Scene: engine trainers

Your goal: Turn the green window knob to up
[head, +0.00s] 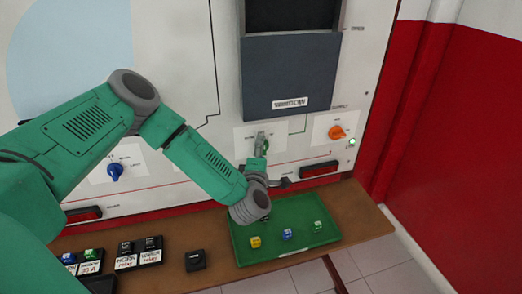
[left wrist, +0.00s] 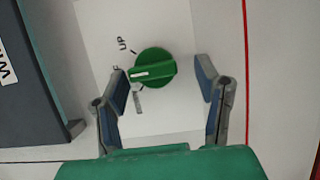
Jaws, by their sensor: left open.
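The green window knob (left wrist: 155,68) is on a white plate of the panel in the left wrist view. Its white mark points left, below the "UP" label, towards a partly hidden label. A further label sits under the knob's left side. My left gripper (left wrist: 163,80) is open, with one finger to each side of the knob; I cannot tell whether either touches it. In the head view my left gripper (head: 261,150) is at the panel and hides most of the knob. My right gripper is in neither view.
An orange knob (head: 336,132) is right of the green one; a blue knob (head: 115,170) is to the left. A dark box (head: 290,85) juts out above. Below, a green tray (head: 265,265) holds small coloured blocks on a brown shelf (head: 365,222). Black blocks stand further left.

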